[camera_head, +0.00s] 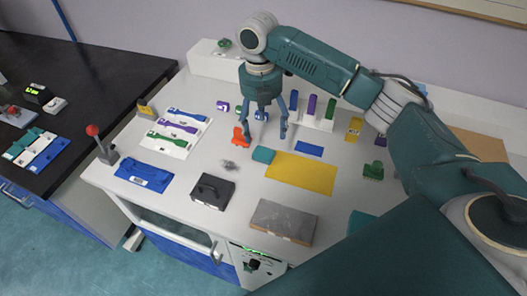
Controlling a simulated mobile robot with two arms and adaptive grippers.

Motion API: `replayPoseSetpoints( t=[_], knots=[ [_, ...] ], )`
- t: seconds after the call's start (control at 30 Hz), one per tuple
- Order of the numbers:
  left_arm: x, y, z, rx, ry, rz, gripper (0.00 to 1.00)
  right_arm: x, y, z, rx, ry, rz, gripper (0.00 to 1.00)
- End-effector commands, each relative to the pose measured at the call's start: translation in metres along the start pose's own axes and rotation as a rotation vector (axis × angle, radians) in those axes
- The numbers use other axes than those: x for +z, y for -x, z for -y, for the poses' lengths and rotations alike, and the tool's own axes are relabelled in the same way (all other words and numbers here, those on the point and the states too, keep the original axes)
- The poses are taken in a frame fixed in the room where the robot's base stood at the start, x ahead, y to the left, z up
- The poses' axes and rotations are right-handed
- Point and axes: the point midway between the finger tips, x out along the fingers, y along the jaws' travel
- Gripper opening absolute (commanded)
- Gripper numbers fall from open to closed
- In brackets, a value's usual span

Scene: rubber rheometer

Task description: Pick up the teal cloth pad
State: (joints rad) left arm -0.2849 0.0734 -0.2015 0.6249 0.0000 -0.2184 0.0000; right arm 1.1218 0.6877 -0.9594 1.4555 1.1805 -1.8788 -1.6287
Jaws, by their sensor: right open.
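A small teal pad (264,155) lies on the white bench top at the left end of a flat yellow sheet (302,174). My right gripper (265,138) points down with its two fingers spread and nothing between them. In the picture its fingertips are just above and behind the teal pad; whether they touch the bench, I cannot tell. Another teal piece (360,222) shows at the lower right, partly hidden by my arm. My left gripper is not in view.
A black box (212,191) and a grey slab (283,222) stand near the front edge. A rack with coloured uprights (316,122) stands behind.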

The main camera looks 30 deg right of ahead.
Motion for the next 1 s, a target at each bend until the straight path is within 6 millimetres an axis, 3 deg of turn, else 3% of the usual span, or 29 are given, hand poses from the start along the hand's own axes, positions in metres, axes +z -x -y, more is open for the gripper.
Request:
replayPoseSetpoints(
  t=[0.1,0.23,0.37,0.67,0.97,1.0],
  knots=[
    [0.029,0.007,0.003,-0.003,-0.003,0.042,0.40,-0.001,-0.020,0.001,-0.003,-0.001,-0.001,0.73],
    [0.042,0.010,0.005,-0.005,-0.004,0.059,0.40,-0.001,-0.034,0.000,-0.002,-0.001,-0.001,0.73],
    [0.038,0.013,0.005,-0.006,-0.004,0.052,0.40,-0.001,-0.042,-0.001,-0.001,0.000,0.000,0.73],
    [-0.003,0.026,0.005,-0.005,0.000,-0.003,0.40,-0.004,-0.084,-0.005,0.000,-0.002,0.001,0.73],
    [0.013,0.026,0.001,0.000,0.001,0.020,0.40,-0.003,-0.091,-0.005,0.002,-0.001,0.002,0.73],
    [0.015,0.026,0.000,0.000,0.001,0.024,0.40,-0.003,-0.091,-0.005,0.002,-0.001,0.002,0.69]
  ],
)
